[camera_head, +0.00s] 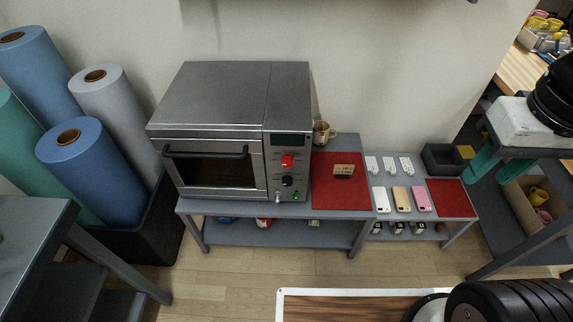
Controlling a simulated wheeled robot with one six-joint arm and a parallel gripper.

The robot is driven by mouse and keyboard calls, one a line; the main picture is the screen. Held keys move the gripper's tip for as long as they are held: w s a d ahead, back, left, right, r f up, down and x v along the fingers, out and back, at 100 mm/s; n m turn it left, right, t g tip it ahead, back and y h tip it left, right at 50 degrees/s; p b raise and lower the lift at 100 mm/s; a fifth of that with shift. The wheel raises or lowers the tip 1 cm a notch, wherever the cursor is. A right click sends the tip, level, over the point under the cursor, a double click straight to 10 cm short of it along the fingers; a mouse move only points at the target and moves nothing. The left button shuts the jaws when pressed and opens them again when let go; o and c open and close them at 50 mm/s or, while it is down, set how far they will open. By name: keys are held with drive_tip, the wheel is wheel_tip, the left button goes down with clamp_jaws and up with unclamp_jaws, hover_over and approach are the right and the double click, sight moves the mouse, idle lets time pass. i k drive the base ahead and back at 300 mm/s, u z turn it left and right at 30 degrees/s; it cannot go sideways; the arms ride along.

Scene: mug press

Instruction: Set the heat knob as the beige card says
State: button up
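A grey oven-like press (220,130) stands on a low grey table, its front door with a dark window shut. On its right-hand panel, below a dark display (291,140), are a red knob (287,160) and a black knob (287,181). Their markings are too small to read, so I cannot tell which sets the heat or where each points. A small brown-beige card (344,171) with dark writing stands on the red mat (340,196) right of the press. Its writing is too small to read. My gripper is not in view.
A patterned mug (322,132) stands behind the mat. Right of it are white, beige and pink phone-like items (402,199) and another red mat (451,197). Large rolls (85,165) stand at left. A grey bench (35,230) juts in at front left. Floor before the press is clear.

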sight(288, 161)
drive_tip(key=k, duration=0.5)
drive_tip(key=z, duration=1.45)
drive_tip(key=i, duration=1.05)
drive_tip(key=u, duration=2.1)
